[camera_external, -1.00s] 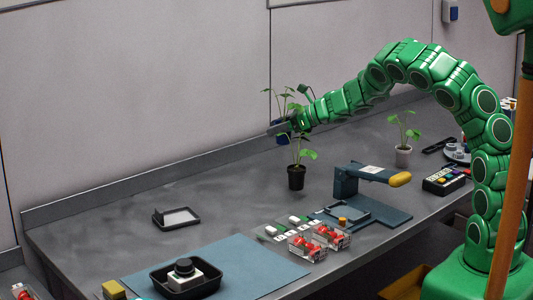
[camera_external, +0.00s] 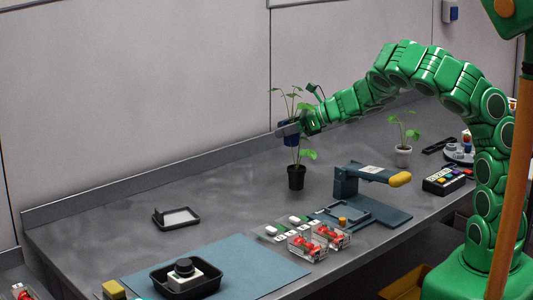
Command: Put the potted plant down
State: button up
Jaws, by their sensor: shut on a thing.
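A potted plant in a dark blue pot (camera_external: 291,138) is at my gripper (camera_external: 289,129), near the back of the grey bench. My gripper is shut on this pot from the right; the leaves (camera_external: 288,101) rise above it. The plant looks upright. Whether the pot's base touches the bench cannot be told, as the plant in front covers that area. A second plant in a black pot (camera_external: 296,178) stands just in front and below. A third plant in a pale pot (camera_external: 403,156) stands to the right.
The grey bench (camera_external: 110,222) is clear to the left of the plants, apart from a small black tray (camera_external: 177,223). A blue stand (camera_external: 347,183) with a yellow-ended arm is right of the black pot. Clear boxes of red berries (camera_external: 307,247) sit at the front.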

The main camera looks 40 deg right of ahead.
jog(key=s+a+n+g+y, duration=0.15)
jog(key=s+a, duration=0.35)
jog(key=a, duration=0.5)
jog(key=s+a+n+g+y, duration=0.1)
jog(key=s+a+n+g, duration=0.3)
jog(key=a, duration=0.7)
jog(key=shift+m+t, duration=0.65)
jog(key=shift+t, duration=0.3)
jog(key=shift+w+a+f, duration=0.85)
jog(key=shift+w+f, duration=0.65)
jog(key=shift+w, duration=0.35)
jog(key=shift+w+a+f, duration=0.8)
jog(key=shift+w+f, duration=0.75)
jog(key=shift+w, duration=0.35)
jog(key=shift+w+a+f, duration=0.85)
jog(key=shift+w+f, duration=0.65)
jog(key=shift+w, duration=0.35)
jog(key=shift+w+f, duration=0.2)
jog(key=shift+f, duration=1.6)
jog(key=shift+f, duration=0.1)
jog(key=o, duration=1.2)
